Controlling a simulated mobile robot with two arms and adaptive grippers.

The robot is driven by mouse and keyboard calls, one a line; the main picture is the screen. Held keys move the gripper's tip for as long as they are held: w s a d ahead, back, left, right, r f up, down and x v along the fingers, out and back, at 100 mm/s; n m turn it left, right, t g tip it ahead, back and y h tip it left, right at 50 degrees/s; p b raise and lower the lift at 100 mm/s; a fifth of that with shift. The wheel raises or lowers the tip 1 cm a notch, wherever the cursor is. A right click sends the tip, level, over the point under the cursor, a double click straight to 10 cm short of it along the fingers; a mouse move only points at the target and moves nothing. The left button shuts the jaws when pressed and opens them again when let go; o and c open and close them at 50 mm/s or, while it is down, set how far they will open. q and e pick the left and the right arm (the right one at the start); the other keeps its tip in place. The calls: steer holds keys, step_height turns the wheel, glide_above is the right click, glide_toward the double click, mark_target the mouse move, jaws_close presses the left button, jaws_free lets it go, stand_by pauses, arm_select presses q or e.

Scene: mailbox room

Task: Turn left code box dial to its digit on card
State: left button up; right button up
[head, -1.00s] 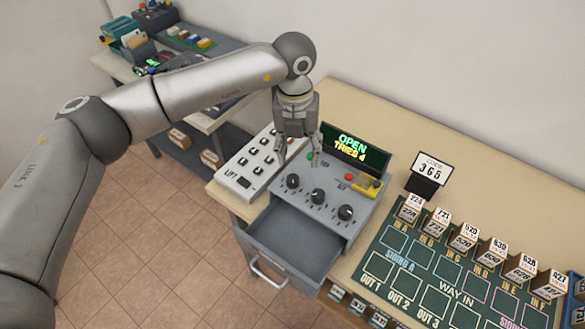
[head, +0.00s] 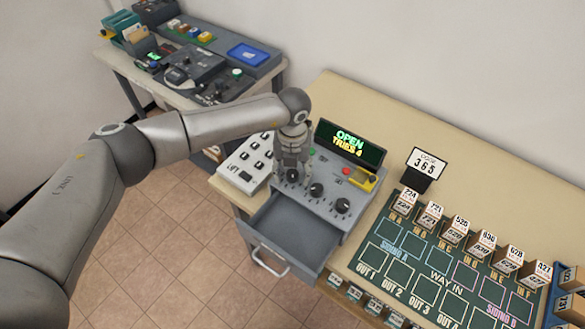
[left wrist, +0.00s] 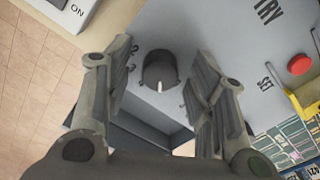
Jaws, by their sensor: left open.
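The grey code box (head: 325,210) stands on the bench with several black dials on its sloped face. Its left dial (left wrist: 159,70) is round and black with a white pointer mark toward the bottom of the left wrist view. My left gripper (head: 292,178) is over this dial, pointing down. In the left wrist view its open fingers (left wrist: 165,90) stand on either side of the dial, apart from it. The display (head: 349,144) reads OPEN, TRIES 4. The code card (head: 427,163) reads 365. My right gripper is not in view.
The code box's drawer (head: 290,236) is pulled out in front. A white LIFT panel (head: 246,165) is left of the box. A green board (head: 440,270) with numbered blocks lies at right.

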arm_select(q)
steer(key=c, duration=1.1)
steer(key=shift+o, duration=0.2)
steer(key=shift+f+m+b, duration=0.15)
steer(key=shift+m+b, duration=0.25)
steer(key=shift+b, duration=0.45)
steer(key=m+b, duration=1.1)
steer(key=b, duration=0.4)
steer(key=shift+r+m+b, duration=0.2)
steer(key=shift+m+b, duration=1.5)
steer(key=shift+m, duration=0.3)
steer(key=o, duration=1.1)
steer(key=shift+c, duration=0.2)
